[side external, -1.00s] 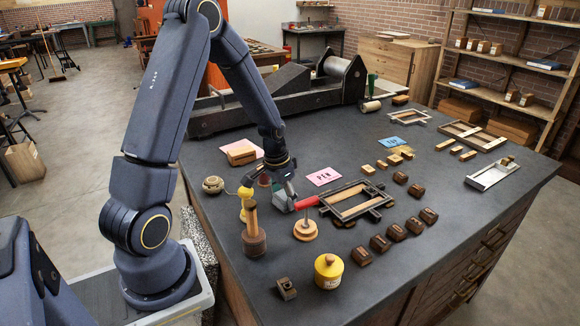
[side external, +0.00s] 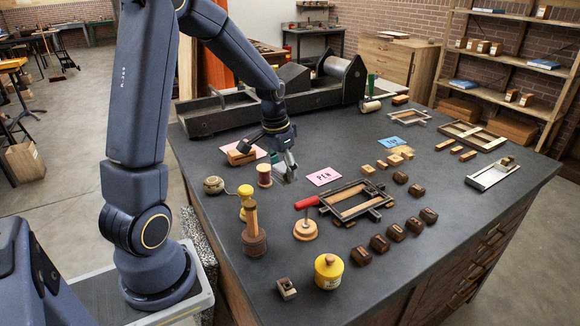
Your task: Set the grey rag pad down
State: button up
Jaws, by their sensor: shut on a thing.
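My gripper (side external: 284,168) points down over the grey worktop, between the red spool and the pink PEN card (side external: 324,177). It is shut on the grey rag pad (side external: 291,178), a small pale shape at the fingertips. The fingers hide much of the pad. I cannot tell whether the pad touches the worktop or hangs just above it.
The red spool (side external: 264,176), yellow bottle (side external: 246,198) and wooden-handled tool (side external: 254,232) stand to the left. A dark press (side external: 240,112) stands behind. Some bare worktop surrounds the pad.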

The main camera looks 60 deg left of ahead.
jog(key=w+a+r+n, duration=0.1)
jog(key=w+a+r, duration=0.3)
jog(key=a, duration=0.1)
jog(key=n, duration=0.2)
send_over(298, 154)
jog(key=s+d, duration=0.1)
jog(key=s, duration=0.1)
jog(key=shift+y, duration=0.3)
notch_tip(298, 154, down, 8)
jog(key=shift+w+f, duration=0.1)
jog(key=shift+f, duration=0.15)
jog(key=shift+w+a+f, duration=0.3)
jog(key=shift+w+f, duration=0.3)
jog(key=shift+f, duration=1.8)
jog(key=o, duration=1.2)
jog(key=shift+r, duration=0.1)
